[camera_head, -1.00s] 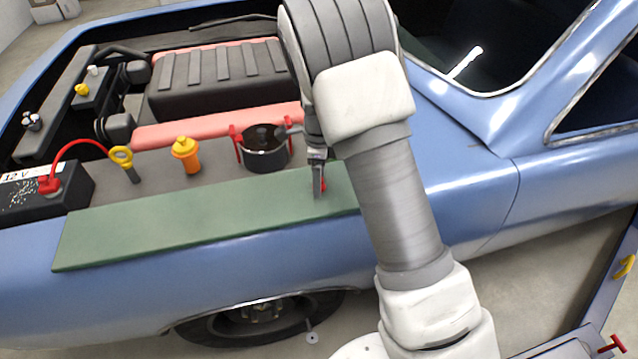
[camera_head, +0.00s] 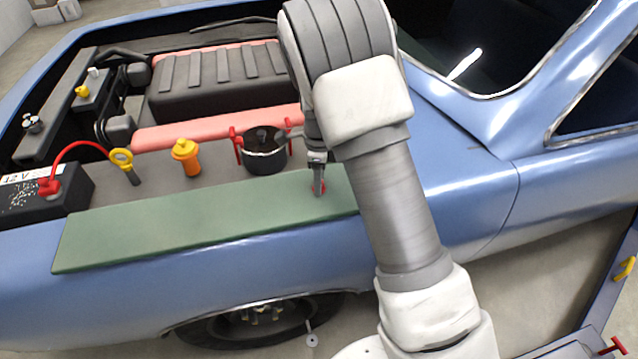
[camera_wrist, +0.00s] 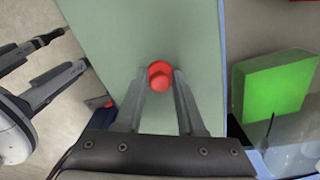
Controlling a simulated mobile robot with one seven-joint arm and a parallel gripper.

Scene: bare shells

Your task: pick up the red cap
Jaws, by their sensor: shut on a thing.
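The red cap (camera_wrist: 160,76) is between the two fingertips of my gripper (camera_wrist: 162,88) in the wrist view, with both fingers against its sides. In the head view my gripper (camera_head: 319,186) points down at the right part of the green mat (camera_head: 180,228) on the car's fender. Only slivers of the red cap (camera_head: 324,188) show there, behind the fingers. The cap is at or just above the mat; I cannot tell whether it touches it.
A black pot-like reservoir (camera_head: 264,158) with red clips stands just left of my gripper. An orange bottle with a yellow top (camera_head: 187,157), a yellow-ringed dipstick (camera_head: 124,163) and a black battery (camera_head: 45,195) are further left. The mat's left part is clear.

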